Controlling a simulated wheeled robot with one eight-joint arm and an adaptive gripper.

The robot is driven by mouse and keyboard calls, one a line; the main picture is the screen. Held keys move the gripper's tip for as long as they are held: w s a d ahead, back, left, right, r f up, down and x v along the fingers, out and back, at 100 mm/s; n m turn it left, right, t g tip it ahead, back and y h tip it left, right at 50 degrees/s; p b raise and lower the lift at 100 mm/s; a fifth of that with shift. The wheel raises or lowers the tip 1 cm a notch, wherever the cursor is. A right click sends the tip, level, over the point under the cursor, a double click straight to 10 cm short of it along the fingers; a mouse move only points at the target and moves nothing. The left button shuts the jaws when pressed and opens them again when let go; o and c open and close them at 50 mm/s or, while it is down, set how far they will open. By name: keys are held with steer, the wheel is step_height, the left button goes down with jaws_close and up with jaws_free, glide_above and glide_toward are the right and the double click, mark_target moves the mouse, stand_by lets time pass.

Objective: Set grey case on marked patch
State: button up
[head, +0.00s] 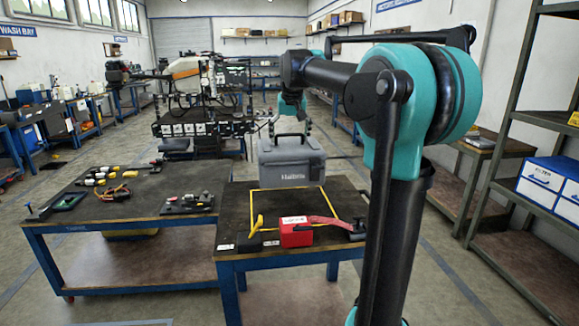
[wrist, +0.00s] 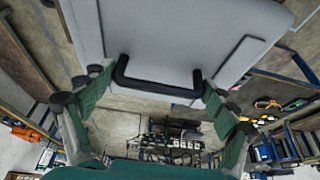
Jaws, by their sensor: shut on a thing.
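The grey case (head: 291,165) is upright in the head view, at the far side of the front table (head: 232,205). My gripper (head: 289,124) is above it, shut on its handle. The marked patch is a yellow outline (head: 322,196) on the dark table top.
A red box (head: 295,234) and a yellow-handled tool (head: 256,228) lie at the patch's near edge. A left table (head: 120,207) holds several small parts. A large drone (head: 200,90) stands behind. A shelf rack (head: 545,115) is on the right.

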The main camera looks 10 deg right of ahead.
step_height(320, 180, down, 10)
steer(key=shift+r, duration=0.1)
stand_by(0.4)
steer(key=o, duration=1.7)
steer(key=v, duration=1.2)
steer(key=shift+s, duration=0.2)
